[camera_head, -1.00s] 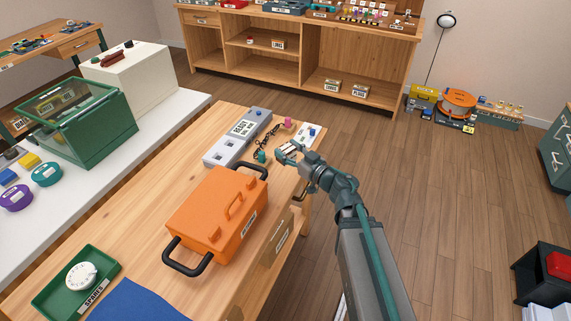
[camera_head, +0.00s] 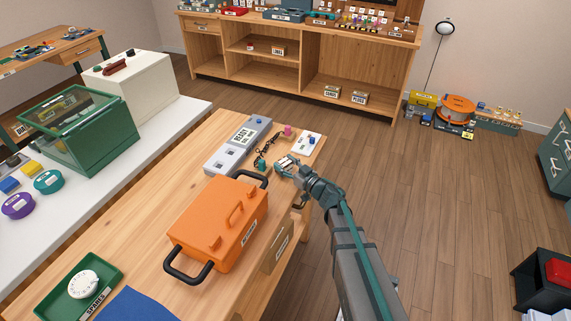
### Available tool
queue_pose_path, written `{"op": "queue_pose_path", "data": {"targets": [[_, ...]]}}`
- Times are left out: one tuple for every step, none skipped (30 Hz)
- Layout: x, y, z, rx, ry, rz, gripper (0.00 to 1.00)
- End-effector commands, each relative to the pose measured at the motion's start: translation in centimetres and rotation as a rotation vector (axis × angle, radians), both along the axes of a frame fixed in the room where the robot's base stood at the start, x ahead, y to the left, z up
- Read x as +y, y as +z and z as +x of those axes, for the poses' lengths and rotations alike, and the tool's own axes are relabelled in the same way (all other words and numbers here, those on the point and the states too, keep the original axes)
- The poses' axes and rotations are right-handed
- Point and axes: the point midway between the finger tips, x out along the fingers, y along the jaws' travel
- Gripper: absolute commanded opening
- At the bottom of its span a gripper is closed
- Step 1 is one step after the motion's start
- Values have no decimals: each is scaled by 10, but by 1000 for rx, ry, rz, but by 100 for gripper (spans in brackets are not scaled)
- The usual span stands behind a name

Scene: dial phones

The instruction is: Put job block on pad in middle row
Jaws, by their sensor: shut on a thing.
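My gripper (camera_head: 282,163) is over the far right part of the wooden table, shut on a small pale thing that the fingers mostly hide. It may be the job block, but its marking cannot be read. A grey board (camera_head: 213,164) with a label reading "READY" and square pads lies just left of my gripper, apart from it. I cannot tell for sure which pad makes up the middle row. A small teal piece (camera_head: 260,164) sits on the table between the board and my gripper.
A dark chain-like strand (camera_head: 268,147), a pink piece (camera_head: 288,130) and a white card with a blue knob (camera_head: 308,143) lie behind my gripper. An orange case (camera_head: 215,225) with black handles stands in front of the board. A green tray (camera_head: 108,272) is at front left.

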Motion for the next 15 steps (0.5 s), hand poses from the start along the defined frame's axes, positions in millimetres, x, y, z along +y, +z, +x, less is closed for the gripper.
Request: {"op": "queue_pose_path", "data": {"targets": [[0, -2, 0, 1, 0, 1, 20], [0, -3, 0, 0, 0, 1, 20], [0, -3, 0, -1, 0, 1, 20], [0, -3, 0, -1, 0, 1, 20], [0, -3, 0, -1, 0, 1, 20], [0, -3, 0, -1, 0, 1, 20], [0, -3, 0, -1, 0, 1, 20], [0, -3, 0, -1, 0, 1, 20], [0, -3, 0, -1, 0, 1, 20], [0, -3, 0, -1, 0, 1, 20], [0, -4, 0, -1, 0, 1, 20], [0, -5, 0, -1, 0, 1, 20], [0, -6, 0, -1, 0, 1, 20], [0, -7, 0, -1, 1, 1, 20], [0, -6, 0, -1, 1, 1, 62]]}}
